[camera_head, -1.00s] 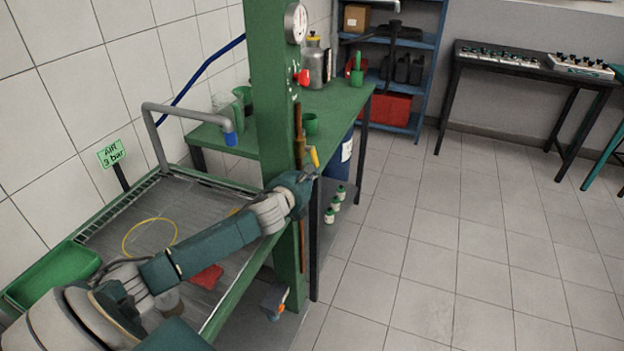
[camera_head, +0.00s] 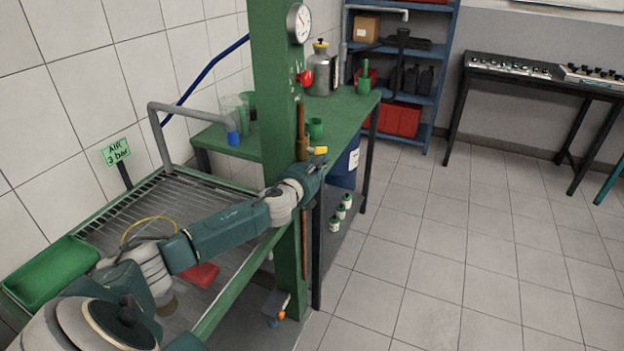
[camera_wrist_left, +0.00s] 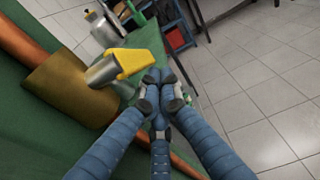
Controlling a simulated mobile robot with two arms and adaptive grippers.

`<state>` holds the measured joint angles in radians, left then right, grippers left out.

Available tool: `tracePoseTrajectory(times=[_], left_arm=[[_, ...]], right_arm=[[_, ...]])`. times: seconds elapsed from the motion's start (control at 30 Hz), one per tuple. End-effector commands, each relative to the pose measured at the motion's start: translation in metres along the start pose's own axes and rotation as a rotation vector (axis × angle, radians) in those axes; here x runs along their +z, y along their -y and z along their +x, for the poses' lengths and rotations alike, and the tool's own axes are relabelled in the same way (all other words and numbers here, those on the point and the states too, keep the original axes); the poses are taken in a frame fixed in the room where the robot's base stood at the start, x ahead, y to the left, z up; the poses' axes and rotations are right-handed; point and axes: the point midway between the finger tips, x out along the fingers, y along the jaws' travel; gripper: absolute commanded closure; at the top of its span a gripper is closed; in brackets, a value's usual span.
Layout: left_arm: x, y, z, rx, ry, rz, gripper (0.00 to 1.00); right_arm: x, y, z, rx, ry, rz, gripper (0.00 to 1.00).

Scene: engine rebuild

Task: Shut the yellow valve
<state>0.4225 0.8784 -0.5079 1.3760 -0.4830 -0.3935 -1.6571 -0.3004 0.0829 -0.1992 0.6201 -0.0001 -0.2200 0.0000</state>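The yellow valve lever (camera_head: 319,150) shows on the front of the green post, on a brass valve body by a vertical copper pipe (camera_head: 301,120). The lever (camera_wrist_left: 140,62) points crosswise to the pipe in the left wrist view. My left gripper (camera_head: 312,172) is just below the lever in the head view. In the left wrist view its fingertips (camera_wrist_left: 160,86) are closed together beside the lever's end, with nothing seen between them. Whether they touch the lever is unclear. My right gripper is not in view.
The green post (camera_head: 275,100) carries a gauge (camera_head: 299,23) and a red knob (camera_head: 305,77). Behind it stands a green bench (camera_head: 350,112) with a metal can (camera_head: 321,75). A grated tray table (camera_head: 130,215) lies left. The tiled floor at right is clear.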

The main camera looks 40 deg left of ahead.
Motion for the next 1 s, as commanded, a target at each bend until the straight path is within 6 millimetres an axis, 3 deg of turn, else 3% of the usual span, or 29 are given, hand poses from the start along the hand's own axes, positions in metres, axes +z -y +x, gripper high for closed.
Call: tracePoseTrajectory(times=[0.23,1.0], left_arm=[[0.0,0.001,0.004,0.0,0.086,-0.003,1.0],[0.008,0.001,0.008,-0.001,0.086,0.0,1.0]], right_arm=[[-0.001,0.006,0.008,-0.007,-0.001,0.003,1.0],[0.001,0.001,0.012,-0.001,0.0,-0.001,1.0]])
